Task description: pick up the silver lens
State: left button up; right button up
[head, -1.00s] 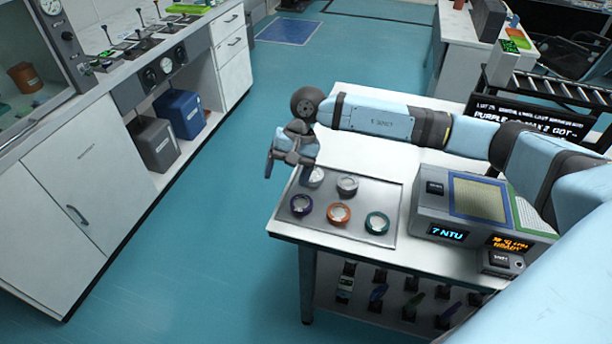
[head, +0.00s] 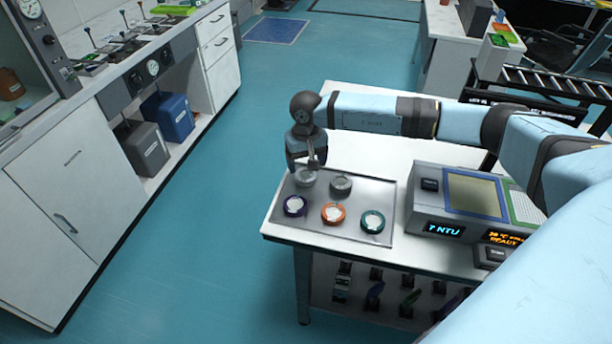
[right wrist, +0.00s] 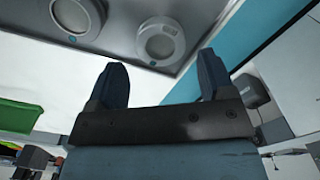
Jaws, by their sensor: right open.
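A light silver lens (head: 305,178) lies on the back left of the metal tray (head: 390,200), directly below my right gripper (head: 304,166), which partly covers it. A darker grey lens (head: 341,184) lies just to its right. In the right wrist view, my right gripper (right wrist: 161,70) is open and empty. There the silver lens (right wrist: 160,42) shows just beyond the gap between its fingers, with the grey lens (right wrist: 76,16) to the left. Whether the fingers touch the silver lens cannot be told. My left gripper is not in view.
Purple (head: 294,206), orange (head: 333,213) and green (head: 372,221) ringed lenses lie in the tray's front row. A grey instrument (head: 425,205) with a lit display stands right of the tray. The white table's left edge is close to the gripper, with open floor beyond.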

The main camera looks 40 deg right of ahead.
aim_at(307, 175)
notch_tip(307, 175, down, 5)
jog(key=shift+r+p, duration=0.1)
jog(key=shift+p, duration=0.25)
jog(key=c, duration=0.7)
